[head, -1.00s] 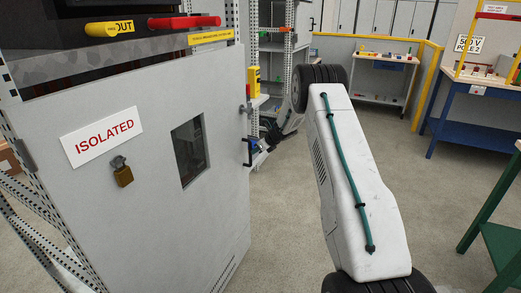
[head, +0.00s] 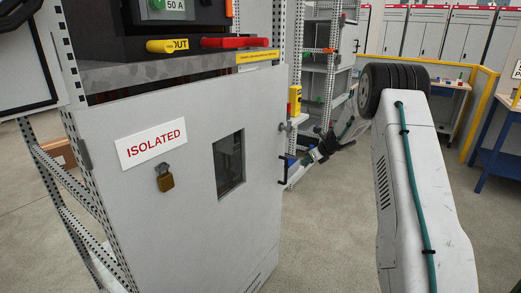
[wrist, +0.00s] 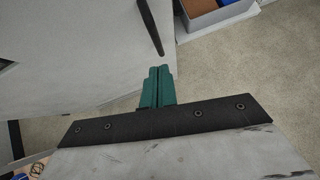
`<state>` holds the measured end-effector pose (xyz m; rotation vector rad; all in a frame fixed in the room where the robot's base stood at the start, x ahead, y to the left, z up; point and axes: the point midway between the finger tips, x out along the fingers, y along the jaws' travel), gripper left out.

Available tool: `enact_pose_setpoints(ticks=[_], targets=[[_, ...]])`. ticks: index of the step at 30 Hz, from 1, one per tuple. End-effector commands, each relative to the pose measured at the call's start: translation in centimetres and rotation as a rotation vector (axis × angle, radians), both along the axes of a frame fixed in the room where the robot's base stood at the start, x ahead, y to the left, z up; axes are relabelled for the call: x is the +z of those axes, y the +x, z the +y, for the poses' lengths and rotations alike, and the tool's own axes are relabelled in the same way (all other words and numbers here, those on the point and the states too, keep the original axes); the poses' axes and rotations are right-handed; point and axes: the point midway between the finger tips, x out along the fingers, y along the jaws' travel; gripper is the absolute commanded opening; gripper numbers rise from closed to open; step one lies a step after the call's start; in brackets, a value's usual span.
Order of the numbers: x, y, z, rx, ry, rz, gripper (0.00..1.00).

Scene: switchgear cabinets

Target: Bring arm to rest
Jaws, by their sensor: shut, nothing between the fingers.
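My gripper (wrist: 158,86) shows in the wrist view with its teal fingers together and nothing between them. The white link of my arm, with a green cable, rises at the right of the head view. In the wrist view a dark bar-shaped handle (wrist: 150,27) on a pale panel lies just beyond the fingertips; I see no contact.
A grey cabinet door (head: 200,220) with an ISOLATED sign (head: 151,144) and brass padlock (head: 165,178) fills the left. A perforated rack (head: 320,85) stands behind. An open grey box (wrist: 213,15) lies ahead in the wrist view. Bare floor lies between the door and my arm.

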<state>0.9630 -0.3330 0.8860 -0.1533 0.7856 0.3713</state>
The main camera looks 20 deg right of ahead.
Motion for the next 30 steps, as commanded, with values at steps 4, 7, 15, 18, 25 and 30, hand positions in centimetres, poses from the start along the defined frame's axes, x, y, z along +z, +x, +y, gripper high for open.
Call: enact_pose_setpoints(ticks=[4, 7, 15, 18, 25, 30], targets=[[0.0, 0.0, 0.1, -0.006, 0.007, 0.004, 0.00], [-0.1, 0.2, -0.4, -0.072, 0.029, 0.017, 0.00], [-0.5, -1.5, -6.0, -0.868, 0.306, 0.020, 0.00], [2.2, -4.0, -6.8, -1.210, 0.441, -0.019, 0.00], [8.6, -12.3, -4.7, -1.879, 0.740, -0.129, 0.00], [12.2, -19.6, -0.5, -2.276, 0.929, -0.191, 0.00]])
